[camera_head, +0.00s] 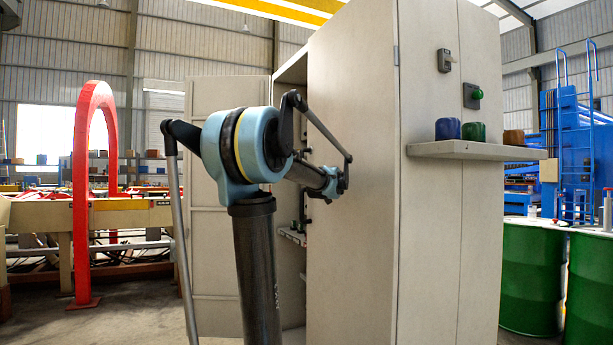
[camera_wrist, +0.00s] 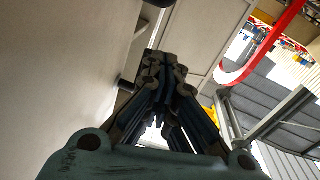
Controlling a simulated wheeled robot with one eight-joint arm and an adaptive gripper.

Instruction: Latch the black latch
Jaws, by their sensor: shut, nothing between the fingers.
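My gripper (camera_wrist: 165,68) is shut and empty in the wrist view, its dark fingers meeting at the tips between two pale panels. A small dark peg-like part (camera_wrist: 125,85) sticks out from the left panel, just left of the fingers. I cannot tell whether it is the black latch, or whether the fingers touch it. In the head view my arm reaches to the open front of a tall pale cabinet (camera_head: 350,250). My fingers cannot be made out there. No black latch can be clearly picked out in the head view.
The cabinet's door (camera_head: 213,260) stands open at left. A side shelf (camera_head: 470,150) holds blue, green and brown cups. A green knob (camera_head: 476,94) and a small switch (camera_head: 446,60) are above it. Green drums (camera_head: 530,275) stand at right, a red arch (camera_head: 82,200) at left.

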